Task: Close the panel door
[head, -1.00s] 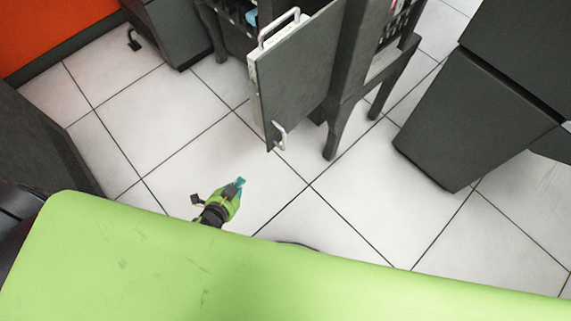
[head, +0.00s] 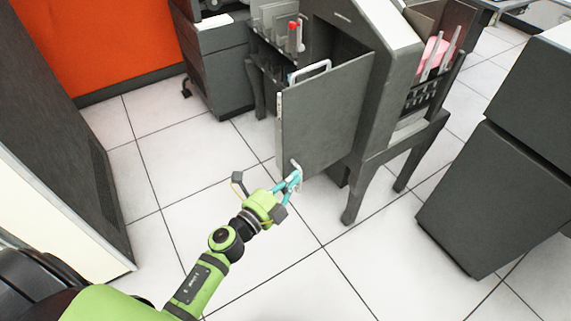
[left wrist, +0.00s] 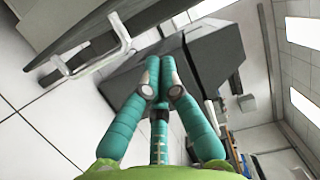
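The grey panel door (head: 325,118) stands open on the dark cabinet (head: 385,85), swung out toward me. My right gripper is not in view.
A dark cabinet unit (head: 470,200) stands at the right, and another tall one (head: 60,130) at the left. An orange wall (head: 95,40) is behind. The white tiled floor (head: 270,270) is clear around my left arm.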

